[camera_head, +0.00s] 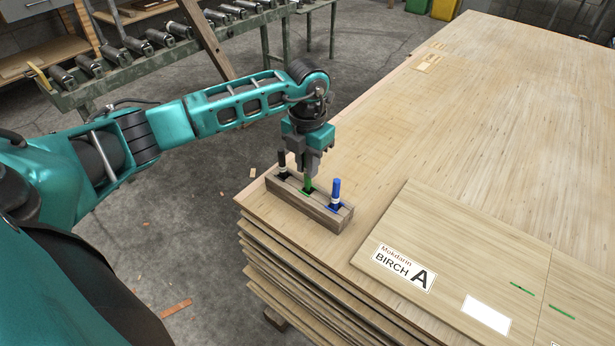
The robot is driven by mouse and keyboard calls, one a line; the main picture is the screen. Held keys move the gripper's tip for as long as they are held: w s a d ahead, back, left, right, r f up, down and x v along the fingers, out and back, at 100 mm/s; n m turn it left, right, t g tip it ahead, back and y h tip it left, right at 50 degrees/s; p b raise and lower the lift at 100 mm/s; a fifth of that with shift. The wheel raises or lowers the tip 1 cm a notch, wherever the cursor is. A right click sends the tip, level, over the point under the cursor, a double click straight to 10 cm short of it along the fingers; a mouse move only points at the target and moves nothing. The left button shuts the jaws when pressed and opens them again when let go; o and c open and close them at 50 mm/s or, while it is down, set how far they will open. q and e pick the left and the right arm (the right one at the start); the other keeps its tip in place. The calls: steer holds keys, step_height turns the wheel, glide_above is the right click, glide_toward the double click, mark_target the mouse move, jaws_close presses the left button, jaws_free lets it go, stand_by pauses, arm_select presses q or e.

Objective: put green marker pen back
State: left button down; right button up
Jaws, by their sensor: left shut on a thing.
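The green marker pen (308,184) stands upright in the middle of the wooden pen holder (318,211), between a black marker (282,162) and a blue marker (336,190). Its upper part is hidden by my left gripper (308,174), which points straight down over the holder and is shut on the green marker. The holder sits near the front left corner of the veneer stack (455,105). My right gripper is not in view.
A veneer sheet with a label reading BIRCH A (403,268) lies right of the holder, with short green marks on it. A roller conveyor (150,45) stands behind my left arm. The stack top behind the holder is mostly clear.

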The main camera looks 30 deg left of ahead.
mark_target(308, 185)
arm_select(q)
steer(key=shift+f+b, duration=0.3)
steer(key=shift+f, duration=1.65)
steer(key=shift+f, duration=0.1)
steer(key=c, duration=1.1)
jaws_free()
